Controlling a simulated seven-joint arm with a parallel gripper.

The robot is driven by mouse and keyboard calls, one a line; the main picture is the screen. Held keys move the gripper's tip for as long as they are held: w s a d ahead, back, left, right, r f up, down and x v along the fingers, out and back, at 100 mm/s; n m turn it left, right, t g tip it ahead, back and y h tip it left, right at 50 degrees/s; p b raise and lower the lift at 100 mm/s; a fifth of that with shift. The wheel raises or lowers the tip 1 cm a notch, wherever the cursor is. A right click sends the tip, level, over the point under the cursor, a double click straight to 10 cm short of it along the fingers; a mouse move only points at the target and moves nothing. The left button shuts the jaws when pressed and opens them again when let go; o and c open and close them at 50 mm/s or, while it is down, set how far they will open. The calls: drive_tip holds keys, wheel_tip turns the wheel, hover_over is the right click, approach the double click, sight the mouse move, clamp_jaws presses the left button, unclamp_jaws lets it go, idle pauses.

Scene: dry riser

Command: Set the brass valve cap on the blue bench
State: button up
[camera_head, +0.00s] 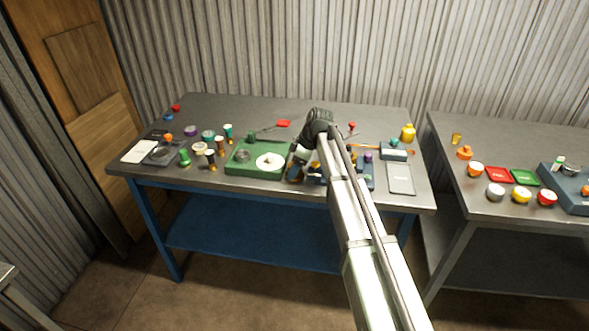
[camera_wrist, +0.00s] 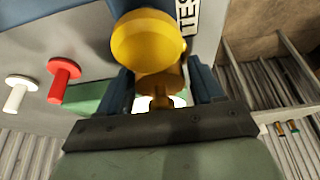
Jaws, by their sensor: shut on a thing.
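My gripper (camera_head: 296,166) is low over the front edge of the blue bench (camera_head: 330,108), which has a grey top, blue legs and a blue lower shelf. In the wrist view my gripper (camera_wrist: 162,92) is shut on a brass-yellow thing, which I take to be the brass valve cap (camera_wrist: 148,40). Its round yellow face is turned toward the camera and its narrow part lies between the fingers. A small brass patch of it shows at the gripper in the head view (camera_head: 293,174). Whether it touches the bench I cannot tell.
A green tray (camera_head: 236,167) with a white ring (camera_head: 270,155) is just left of my gripper. Several small caps and knobs crowd the bench's left part. A grey pad (camera_head: 400,179) lies at its right. A second bench (camera_head: 500,139) stands further right. The back middle is mostly clear.

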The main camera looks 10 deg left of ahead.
drive_tip(key=shift+f, duration=0.35)
drive_tip(key=o, duration=1.2)
drive_tip(key=shift+f, duration=0.1)
drive_tip(key=shift+c, duration=0.2)
drive_tip(key=v, duration=1.2)
drive_tip(key=shift+d, duration=0.1)
